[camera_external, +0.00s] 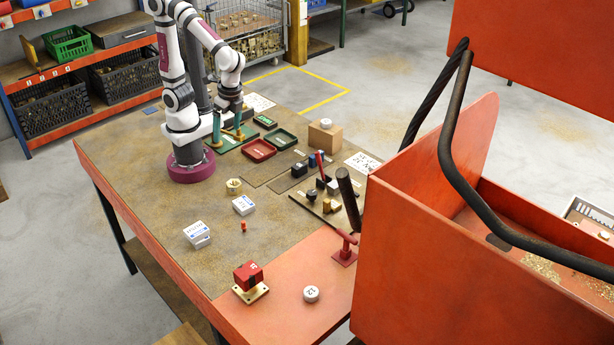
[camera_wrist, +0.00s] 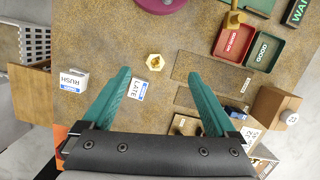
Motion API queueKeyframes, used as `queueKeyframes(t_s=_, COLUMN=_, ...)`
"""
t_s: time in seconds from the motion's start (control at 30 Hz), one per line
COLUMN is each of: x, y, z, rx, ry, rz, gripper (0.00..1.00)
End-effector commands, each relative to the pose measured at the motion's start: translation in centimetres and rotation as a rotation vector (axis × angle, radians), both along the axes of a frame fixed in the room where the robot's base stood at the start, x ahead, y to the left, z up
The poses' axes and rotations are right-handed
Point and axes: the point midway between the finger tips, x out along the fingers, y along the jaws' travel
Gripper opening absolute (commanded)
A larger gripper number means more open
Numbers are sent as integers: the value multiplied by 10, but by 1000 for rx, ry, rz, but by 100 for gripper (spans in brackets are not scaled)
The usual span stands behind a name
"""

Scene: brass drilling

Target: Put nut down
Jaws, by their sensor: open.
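A brass hex nut (camera_external: 233,186) lies on the brown worktop, in front of my arm's base and behind a white box. In the wrist view the nut (camera_wrist: 155,62) shows ahead of my fingertips, with bare worktop around it. My gripper (camera_external: 227,138) has teal fingers and hangs beside the base, near a green board. In the wrist view my gripper (camera_wrist: 160,76) is spread wide, with nothing held between the fingers. Another brass piece (camera_wrist: 233,18) stands by the trays; its full shape is unclear.
A red tray (camera_external: 258,150) and a green tray (camera_external: 281,139) stand behind the nut. White labelled boxes (camera_external: 197,234) (camera_external: 243,205) lie in front of it. A red block (camera_external: 248,276) and a round white piece (camera_external: 311,293) are near the front. A large orange bin (camera_external: 450,250) blocks the right.

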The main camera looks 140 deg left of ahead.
Motion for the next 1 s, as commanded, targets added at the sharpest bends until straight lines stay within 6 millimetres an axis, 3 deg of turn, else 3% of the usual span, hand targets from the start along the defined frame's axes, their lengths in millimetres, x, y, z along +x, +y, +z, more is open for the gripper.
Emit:
queueKeyframes(t_s=0.1, x=33, y=22, z=-27, rx=-53, ry=100, rz=367, gripper=92)
queueKeyframes(t_s=0.23, x=50, y=36, z=-48, rx=-79, ry=159, rz=584, gripper=92)
queueKeyframes(t_s=0.37, x=45, y=31, z=-72, rx=-84, ry=173, rz=617, gripper=92)
queueKeyframes(t_s=0.6, x=28, y=13, z=-132, rx=-83, ry=171, rz=610, gripper=92)
queueKeyframes(t_s=1.0, x=13, y=-2, z=-193, rx=-81, ry=169, rz=608, gripper=92)
